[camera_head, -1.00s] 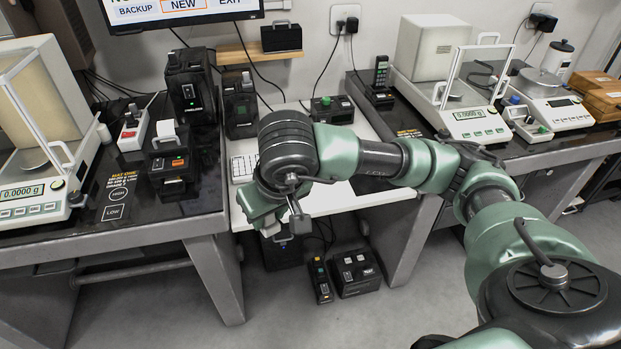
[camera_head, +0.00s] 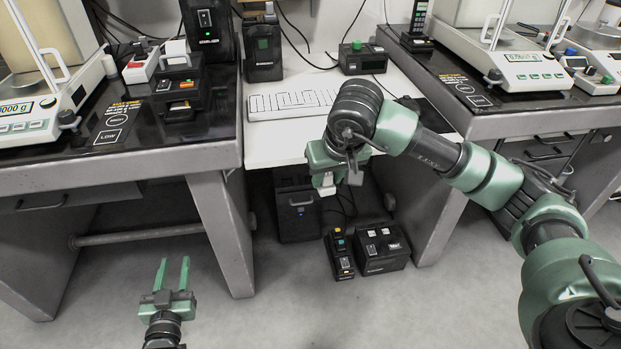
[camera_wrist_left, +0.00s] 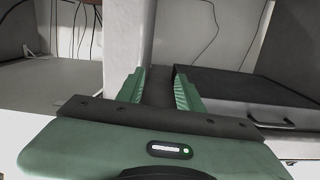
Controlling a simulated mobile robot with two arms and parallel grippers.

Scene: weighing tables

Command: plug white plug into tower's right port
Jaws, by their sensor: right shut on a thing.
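A black tower (camera_head: 297,214) stands on the floor under the white desk, with a small blue light on its front. Its ports cannot be made out. My right gripper (camera_head: 326,176) is in front of the desk edge, above and slightly right of the tower. It is shut on the white plug (camera_head: 328,189), which points down below the fingers and is apart from the tower. My left gripper (camera_head: 172,274) is open and empty, low over the floor at the left. In the left wrist view its two green fingers (camera_wrist_left: 160,88) are spread apart with nothing between them.
Two black devices, a narrow one (camera_head: 340,255) and a wider one (camera_head: 381,248), stand on the floor right of the tower. Desk legs flank this space. A keyboard (camera_head: 292,101) lies on the white desk (camera_head: 268,142). Floor in front is clear.

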